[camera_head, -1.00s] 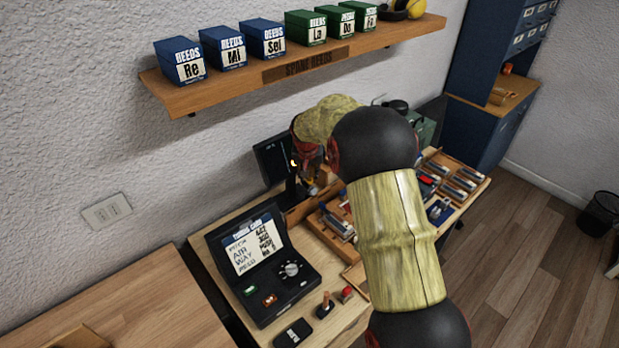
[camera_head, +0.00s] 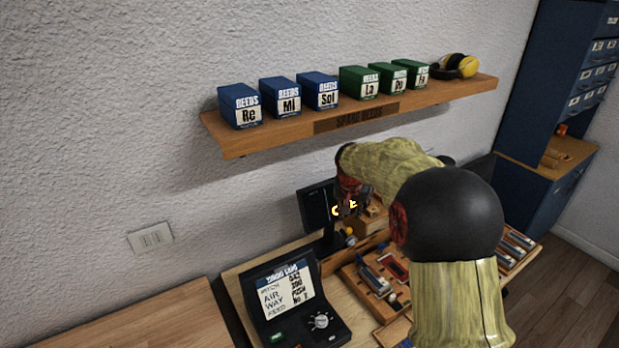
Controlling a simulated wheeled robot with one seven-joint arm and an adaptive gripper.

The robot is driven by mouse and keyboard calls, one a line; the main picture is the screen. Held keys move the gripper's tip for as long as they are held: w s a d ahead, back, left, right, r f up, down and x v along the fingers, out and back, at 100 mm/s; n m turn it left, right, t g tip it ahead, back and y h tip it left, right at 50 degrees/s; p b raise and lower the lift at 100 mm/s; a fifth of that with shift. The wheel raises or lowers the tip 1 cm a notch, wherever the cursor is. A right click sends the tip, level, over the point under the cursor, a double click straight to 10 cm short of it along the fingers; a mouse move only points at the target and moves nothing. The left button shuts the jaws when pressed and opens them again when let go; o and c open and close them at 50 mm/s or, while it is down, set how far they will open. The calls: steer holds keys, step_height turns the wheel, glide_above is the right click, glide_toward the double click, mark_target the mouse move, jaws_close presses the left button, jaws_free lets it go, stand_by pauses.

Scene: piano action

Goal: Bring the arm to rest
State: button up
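My arm, with bamboo-like links and black joints, reaches up from the lower right over the workbench (camera_head: 245,268). Its forearm is bent back toward the wall and ends near the dark monitor (camera_head: 317,207). My gripper (camera_head: 345,208) shows only in part there, small and dark beside the monitor. I cannot tell whether its fingers are open or shut, or whether it holds anything. A small yellow-orange glowing mark shows at that spot.
A shelf (camera_head: 470,93) on the wall above carries blue and green reed boxes (camera_head: 318,91) and yellow earmuffs (camera_head: 458,66). An open tuning case (camera_head: 283,305) and a tray of parts (camera_head: 355,285) are on the bench. A blue cabinet (camera_head: 545,110) stands at right.

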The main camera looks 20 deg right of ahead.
steer(key=s+a+f+n+g+y, duration=0.1)
steer(key=s+a+f+n+g, duration=0.2)
steer(key=s, duration=0.6)
steer(key=s+a+r+n+t+b, duration=0.1)
steer(key=s+a+r, duration=0.2)
steer(key=s, duration=0.6)
steer(key=s+a+r+n+t+y+b, duration=0.1)
steer(key=s+a+r, duration=0.3)
steer(key=s+a, duration=0.4)
steer(key=s+a+r+n+t+b, duration=0.1)
steer(key=s+a+r+t, duration=0.1)
steer(key=s+a, duration=0.4)
steer(key=s+r, duration=0.1)
steer(key=s, duration=0.4)
steer(key=shift+s+a+r+n+t+y, duration=0.25)
steer(key=shift+s+n+t+y, duration=0.05)
steer(key=shift+n+t, duration=0.1)
